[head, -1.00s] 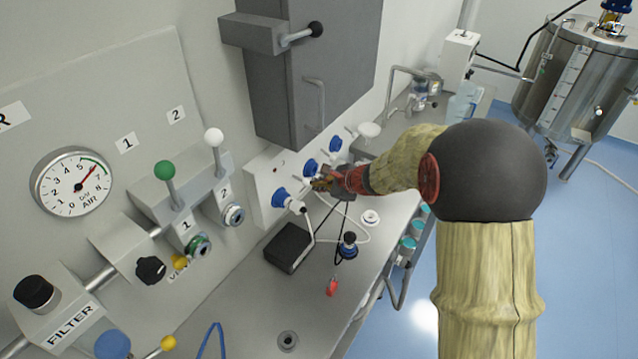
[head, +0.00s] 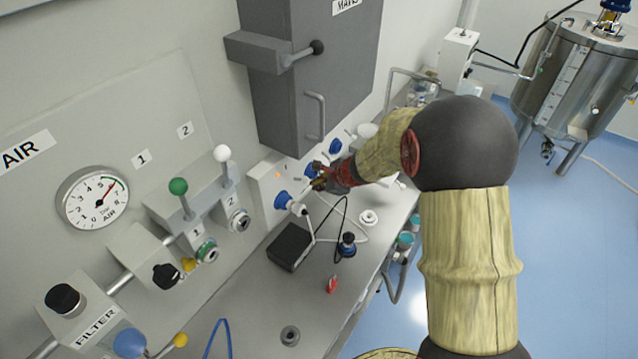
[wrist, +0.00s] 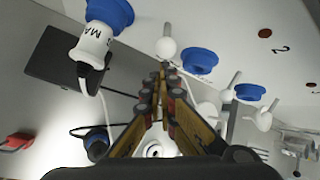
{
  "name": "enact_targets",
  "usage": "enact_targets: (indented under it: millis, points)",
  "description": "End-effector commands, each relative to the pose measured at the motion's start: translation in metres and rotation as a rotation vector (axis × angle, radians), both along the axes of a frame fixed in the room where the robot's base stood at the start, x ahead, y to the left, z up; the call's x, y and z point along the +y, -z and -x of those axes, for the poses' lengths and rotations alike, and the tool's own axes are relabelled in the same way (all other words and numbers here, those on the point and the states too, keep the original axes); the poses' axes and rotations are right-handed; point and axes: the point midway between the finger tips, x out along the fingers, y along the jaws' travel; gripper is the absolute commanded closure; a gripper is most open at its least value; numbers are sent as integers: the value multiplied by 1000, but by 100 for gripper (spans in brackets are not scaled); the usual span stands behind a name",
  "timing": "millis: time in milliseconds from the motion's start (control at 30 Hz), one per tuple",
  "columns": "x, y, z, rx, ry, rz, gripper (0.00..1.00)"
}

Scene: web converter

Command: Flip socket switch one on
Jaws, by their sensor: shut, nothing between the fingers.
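The white socket panel (head: 262,187) on the wall carries blue sockets in a row. The nearest blue socket (head: 282,200) holds a white plug, which also shows in the wrist view (wrist: 92,45). A white ball-tipped switch lever (wrist: 167,45) stands beside this socket, between it and the second blue socket (wrist: 200,62). A small lamp (head: 278,175) above the nearest socket glows orange. My gripper (head: 316,182) is in front of the panel. In the wrist view its fingertips (wrist: 161,75) are together and empty, just below the lever's ball; I cannot tell whether they touch it.
Further white levers (wrist: 230,87) stand along the panel by the other sockets. A grey cabinet (head: 312,85) hangs above. A black box (head: 289,247), cables and a red tag (head: 332,284) lie on the bench below. Valves with green and white knobs are at left.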

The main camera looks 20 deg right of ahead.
Motion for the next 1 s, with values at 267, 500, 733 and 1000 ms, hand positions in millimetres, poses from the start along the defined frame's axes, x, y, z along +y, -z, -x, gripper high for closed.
enact_targets:
  millis: [267, 500, 733, 1000]
  points:
    - [-1, 1, 1, 1, 2, 0, 100]
    - [-1, -9, 1, 0, 2, 0, 100]
    - [-1, -14, 1, 1, 3, -1, 100]
    - [-2, -12, 1, 2, 3, 0, 100]
